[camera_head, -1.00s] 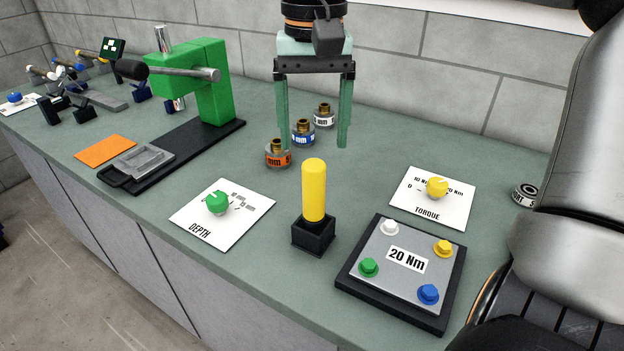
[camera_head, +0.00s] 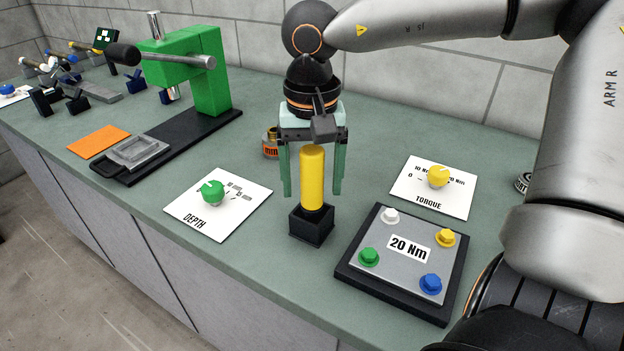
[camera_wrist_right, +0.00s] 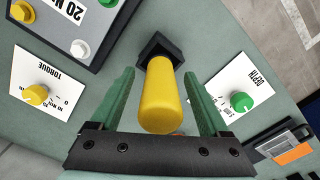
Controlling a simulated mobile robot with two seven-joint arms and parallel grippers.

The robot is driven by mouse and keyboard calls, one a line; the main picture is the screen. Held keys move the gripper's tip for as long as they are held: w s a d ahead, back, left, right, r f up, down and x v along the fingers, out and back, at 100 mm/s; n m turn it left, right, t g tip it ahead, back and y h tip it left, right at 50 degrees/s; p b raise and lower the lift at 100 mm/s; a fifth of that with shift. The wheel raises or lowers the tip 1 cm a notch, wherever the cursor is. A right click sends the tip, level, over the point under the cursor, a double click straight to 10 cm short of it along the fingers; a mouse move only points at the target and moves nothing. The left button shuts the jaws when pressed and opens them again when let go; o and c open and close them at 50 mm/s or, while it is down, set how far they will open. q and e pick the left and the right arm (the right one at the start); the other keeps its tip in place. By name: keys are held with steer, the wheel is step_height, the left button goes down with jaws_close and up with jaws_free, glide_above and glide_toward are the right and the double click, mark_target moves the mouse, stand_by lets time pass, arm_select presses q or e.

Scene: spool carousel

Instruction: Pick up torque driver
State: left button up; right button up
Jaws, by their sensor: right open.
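The torque driver shows as a yellow handle (camera_head: 312,178) standing upright in a small black square holder (camera_head: 312,226) on the bench. My right gripper (camera_head: 312,190) points down over it, with its green fingers open on the left and right of the handle. In the right wrist view the yellow handle (camera_wrist_right: 164,98) lies between the two open fingers (camera_wrist_right: 164,90), with gaps showing on both sides. The driver's lower end is hidden in the holder. My left gripper is not in view.
A 20 Nm plate (camera_head: 378,278) with coloured bolts stands right of the holder. The TORQUE dial card (camera_head: 448,200) is behind it. The DEPTH dial card (camera_head: 232,222) lies to the left. A green press (camera_head: 212,70) stands at the back left. A collar (camera_head: 270,142) is partly hidden behind my gripper.

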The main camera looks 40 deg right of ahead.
steer(key=shift+f, duration=0.45)
steer(key=shift+r, duration=0.1)
jaws_close()
